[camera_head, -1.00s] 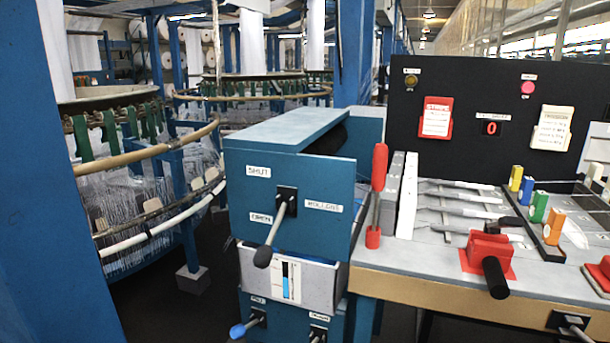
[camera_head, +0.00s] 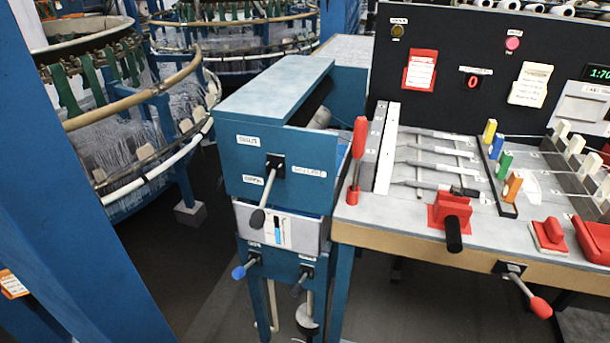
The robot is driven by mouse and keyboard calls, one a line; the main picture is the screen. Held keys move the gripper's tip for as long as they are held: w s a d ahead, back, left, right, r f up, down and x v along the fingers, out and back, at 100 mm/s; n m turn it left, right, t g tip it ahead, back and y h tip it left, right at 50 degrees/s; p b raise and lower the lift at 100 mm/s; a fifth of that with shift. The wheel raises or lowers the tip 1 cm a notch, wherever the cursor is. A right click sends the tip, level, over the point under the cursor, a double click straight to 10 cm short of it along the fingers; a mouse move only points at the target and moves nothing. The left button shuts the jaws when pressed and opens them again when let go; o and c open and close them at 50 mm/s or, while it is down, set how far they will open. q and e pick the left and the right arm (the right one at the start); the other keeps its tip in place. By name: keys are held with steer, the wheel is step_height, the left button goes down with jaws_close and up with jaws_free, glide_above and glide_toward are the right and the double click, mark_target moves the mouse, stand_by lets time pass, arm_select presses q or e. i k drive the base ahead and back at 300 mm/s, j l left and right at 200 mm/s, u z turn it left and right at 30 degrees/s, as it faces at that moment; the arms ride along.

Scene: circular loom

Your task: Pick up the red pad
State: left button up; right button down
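Several red things lie on the grey bench top, and I cannot tell for sure which is the red pad. A red block with a black handle (camera_head: 452,210) stands at the front edge further left. Neither of my grippers is in view.
The bench (camera_head: 410,228) carries grey levers (camera_head: 433,165), coloured blocks (camera_head: 513,185) and an upright red-handled tool (camera_head: 357,150). A blue cabinet with levers (camera_head: 265,160) stands left of it. A red-knobbed lever (camera_head: 527,295) sticks out below the bench front. Dark floor is open in front.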

mark_target(548, 235)
steer(key=z, duration=1.55)
steer(key=i+j, duration=0.1)
steer(key=j, duration=0.4)
